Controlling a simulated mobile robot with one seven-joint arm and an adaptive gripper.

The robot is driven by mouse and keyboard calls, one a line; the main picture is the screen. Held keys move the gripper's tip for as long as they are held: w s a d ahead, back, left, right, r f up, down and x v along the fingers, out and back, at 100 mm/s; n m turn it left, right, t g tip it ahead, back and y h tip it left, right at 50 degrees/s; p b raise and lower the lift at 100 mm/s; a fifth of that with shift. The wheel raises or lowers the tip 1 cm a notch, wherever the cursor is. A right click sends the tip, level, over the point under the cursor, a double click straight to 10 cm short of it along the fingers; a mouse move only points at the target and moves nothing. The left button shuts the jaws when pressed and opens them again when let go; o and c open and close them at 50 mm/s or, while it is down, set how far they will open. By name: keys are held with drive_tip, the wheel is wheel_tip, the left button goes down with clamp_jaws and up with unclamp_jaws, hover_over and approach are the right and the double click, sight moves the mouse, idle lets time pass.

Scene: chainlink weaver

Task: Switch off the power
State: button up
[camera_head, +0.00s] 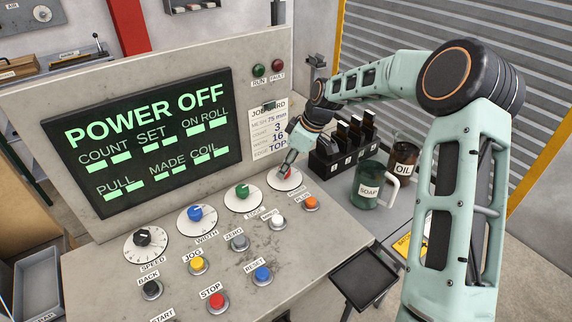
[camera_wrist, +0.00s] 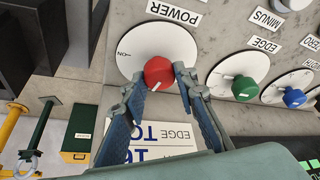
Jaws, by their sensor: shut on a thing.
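The red power knob (camera_wrist: 158,70) sits on a round white dial (camera_wrist: 135,52) under a POWER label (camera_wrist: 174,14) in the wrist view. The dial's ON mark is on the left, and the knob's short white line points away from it, toward the bottom of the picture. My gripper (camera_wrist: 162,78) is shut on the knob, one finger on each side. In the head view my gripper (camera_head: 289,164) reaches down to the same dial (camera_head: 283,181) at the panel's right and partly covers the knob. The display (camera_head: 145,140) reads POWER OFF, with green bars under its other words.
A green edge knob (camera_head: 242,191) and a blue width knob (camera_head: 195,213) are left of the power dial. Push buttons, including a red stop button (camera_head: 216,302), lie nearer. A soap mug (camera_head: 369,187) and an oil mug (camera_head: 403,160) stand to the right.

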drive_tip(key=shift+n+g, duration=0.4)
drive_tip(key=shift+n, duration=0.7)
drive_tip(key=o, duration=1.2)
drive_tip(key=shift+c, duration=0.2)
drive_tip(key=shift+w, duration=0.1)
drive_tip(key=w+v, duration=0.1)
drive_tip(key=v, duration=1.1)
drive_tip(key=shift+s+d, duration=0.15)
drive_tip(key=shift+s, duration=0.3)
